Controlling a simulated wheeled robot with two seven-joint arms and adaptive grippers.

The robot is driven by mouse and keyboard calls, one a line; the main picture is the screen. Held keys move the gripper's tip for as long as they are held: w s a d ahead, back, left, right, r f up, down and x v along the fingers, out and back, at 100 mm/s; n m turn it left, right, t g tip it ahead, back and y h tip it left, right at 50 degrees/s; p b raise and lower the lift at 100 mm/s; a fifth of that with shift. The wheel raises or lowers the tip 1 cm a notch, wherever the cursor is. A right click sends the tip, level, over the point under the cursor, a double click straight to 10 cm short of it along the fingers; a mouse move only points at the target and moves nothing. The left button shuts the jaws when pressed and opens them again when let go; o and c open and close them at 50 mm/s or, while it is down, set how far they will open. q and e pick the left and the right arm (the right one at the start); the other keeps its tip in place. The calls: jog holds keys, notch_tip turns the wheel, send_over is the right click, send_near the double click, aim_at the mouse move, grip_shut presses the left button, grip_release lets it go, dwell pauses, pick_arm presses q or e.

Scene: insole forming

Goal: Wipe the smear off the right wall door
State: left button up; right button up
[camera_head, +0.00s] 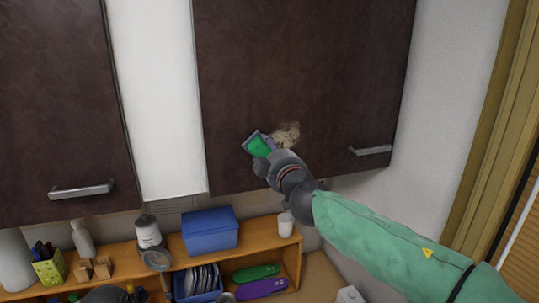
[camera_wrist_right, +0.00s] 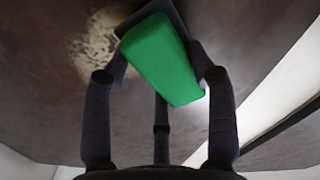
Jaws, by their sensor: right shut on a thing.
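The right wall door (camera_head: 310,60) is a dark brown cabinet door with a handle at its lower right. A beige smear (camera_head: 287,133) is on its lower middle part; it also shows in the right wrist view (camera_wrist_right: 97,45). My right gripper (camera_head: 266,157) is shut on a green block-shaped wiper (camera_head: 258,146) with a dark pad. In the wrist view the wiper (camera_wrist_right: 165,62) is between the fingers, with its pad at the door, beside the smear and partly overlapping its edge. I cannot tell whether it touches. A dark shape at the bottom left may be my left gripper (camera_head: 108,295).
Below the doors is a wooden shelf (camera_head: 263,228) with a blue box (camera_head: 210,231), a white cup (camera_head: 285,225), a jar (camera_head: 148,232) and green and purple insoles (camera_head: 261,288). The left door (camera_head: 50,100) has a projecting handle (camera_head: 81,190). The right door's handle (camera_head: 370,150) also sticks out.

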pick_arm(q)
jog(key=shift+f, duration=0.1)
pick_arm(e)
jog(key=shift+w+a, duration=0.1)
jog(key=shift+w, duration=0.2)
